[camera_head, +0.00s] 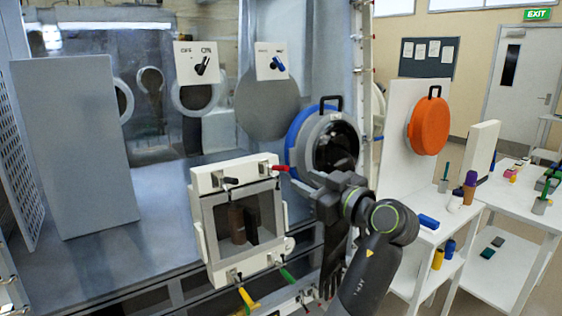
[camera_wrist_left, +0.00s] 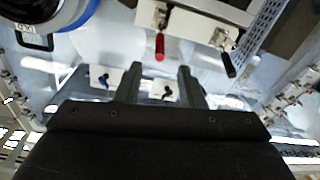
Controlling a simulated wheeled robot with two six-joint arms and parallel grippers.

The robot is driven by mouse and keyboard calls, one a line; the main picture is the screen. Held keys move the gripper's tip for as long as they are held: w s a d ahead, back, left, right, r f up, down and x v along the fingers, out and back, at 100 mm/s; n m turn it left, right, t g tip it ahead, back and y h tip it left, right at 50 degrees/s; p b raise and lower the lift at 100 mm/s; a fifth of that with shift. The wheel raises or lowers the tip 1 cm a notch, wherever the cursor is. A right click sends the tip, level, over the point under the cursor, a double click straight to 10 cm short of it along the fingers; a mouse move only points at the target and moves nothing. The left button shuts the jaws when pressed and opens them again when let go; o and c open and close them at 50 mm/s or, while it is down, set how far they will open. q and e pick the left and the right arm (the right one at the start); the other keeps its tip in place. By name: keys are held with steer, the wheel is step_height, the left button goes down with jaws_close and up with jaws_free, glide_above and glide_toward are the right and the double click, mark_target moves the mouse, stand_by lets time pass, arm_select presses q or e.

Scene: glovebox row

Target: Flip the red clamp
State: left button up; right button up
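The red clamp (camera_head: 281,168) sits at the top right corner of a small white framed window, its red handle sticking out to the right. In the left wrist view the red clamp (camera_wrist_left: 160,47) hangs from a white frame, just beyond my fingertips. My left gripper (camera_head: 322,203) is right of the window and a little below the red handle; its fingers are hard to make out there. In the left wrist view my left gripper (camera_wrist_left: 159,72) is open, its two fingers apart with nothing held between them. My right gripper does not show.
The white window frame (camera_head: 198,215) also bears a black clamp (camera_head: 231,181), a yellow clamp (camera_head: 246,299) and a green clamp (camera_head: 288,275). A blue-rimmed round port (camera_head: 298,140) is close behind my left gripper. White shelves (camera_head: 455,225) with small items stand right.

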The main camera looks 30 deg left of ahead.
mark_target(281, 168)
arm_select(q)
steer(key=p+x, duration=0.3)
steer(key=x, duration=0.6)
steer(key=shift+r, duration=0.1)
steer(key=shift+w+a, duration=0.2)
steer(key=shift+a, duration=0.25)
jaws_close()
